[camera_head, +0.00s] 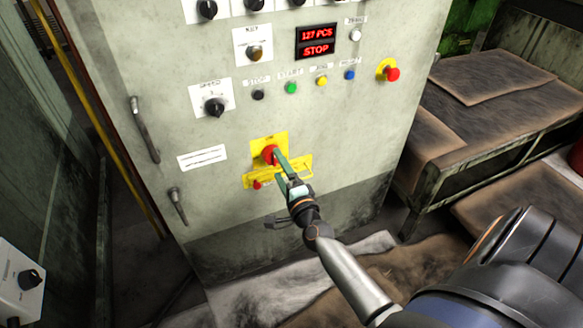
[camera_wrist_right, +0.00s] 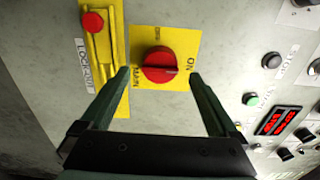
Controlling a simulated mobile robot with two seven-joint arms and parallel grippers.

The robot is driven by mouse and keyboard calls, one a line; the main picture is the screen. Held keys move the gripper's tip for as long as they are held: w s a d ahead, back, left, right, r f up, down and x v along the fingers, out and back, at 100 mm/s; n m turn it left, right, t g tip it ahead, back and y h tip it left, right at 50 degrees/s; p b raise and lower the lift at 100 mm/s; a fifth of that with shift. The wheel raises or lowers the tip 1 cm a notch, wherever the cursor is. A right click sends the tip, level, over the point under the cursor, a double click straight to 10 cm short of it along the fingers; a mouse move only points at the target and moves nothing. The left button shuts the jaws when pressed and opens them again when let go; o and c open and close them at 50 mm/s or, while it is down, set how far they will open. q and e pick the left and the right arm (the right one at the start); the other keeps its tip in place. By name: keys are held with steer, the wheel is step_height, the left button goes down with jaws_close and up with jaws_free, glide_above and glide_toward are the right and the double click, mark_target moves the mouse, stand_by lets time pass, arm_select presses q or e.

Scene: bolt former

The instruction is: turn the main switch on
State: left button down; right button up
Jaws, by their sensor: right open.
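The main switch is a red rotary knob (camera_head: 269,153) on a yellow plate, low on the front of the grey cabinet. In the right wrist view the knob (camera_wrist_right: 160,66) sits between my fingers, and its grip ridge runs roughly left to right. The word ON is printed on the plate's right side there. My right gripper (camera_head: 280,157) is open, its two green fingers (camera_wrist_right: 160,74) reaching to either side of the knob. I cannot tell whether they touch it. My left gripper is not in view.
A yellow lockout bar (camera_head: 285,174) with a red knob (camera_wrist_right: 93,22) lies beside the switch plate. Above are coloured buttons, a red emergency stop (camera_head: 392,74) and a display (camera_head: 317,41) reading 127 PCS and STOP. A worn brown-topped table (camera_head: 490,90) stands at the right.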

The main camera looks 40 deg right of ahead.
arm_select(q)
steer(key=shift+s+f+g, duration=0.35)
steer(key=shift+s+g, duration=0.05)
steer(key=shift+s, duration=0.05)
arm_select(e)
steer(key=v, duration=0.9)
steer(key=shift+s, duration=0.1)
steer(key=s+a+f+n+g+y, duration=0.2)
steer(key=a+f+n+y, duration=0.1)
steer(key=a+n, duration=0.35)
steer(key=s+a+f+n+g+y, duration=0.1)
steer(key=s+a+f+n+y, duration=0.2)
steer(key=a+n, duration=0.35)
steer(key=s+a+f+n+g+y, duration=0.1)
steer(key=s+a+f+n+g, duration=0.35)
steer(key=s+n, duration=0.5)
arm_select(q)
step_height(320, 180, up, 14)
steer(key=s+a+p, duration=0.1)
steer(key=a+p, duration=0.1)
steer(key=p, duration=1.7)
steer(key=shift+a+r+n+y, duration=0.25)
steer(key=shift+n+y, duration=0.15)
arm_select(e)
steer(key=d+r, duration=0.3)
steer(key=r, duration=1)
steer(key=shift+s+r+g+h, duration=0.2)
steer(key=shift+r+g+h, duration=0.1)
steer(key=shift+r+g, duration=0.1)
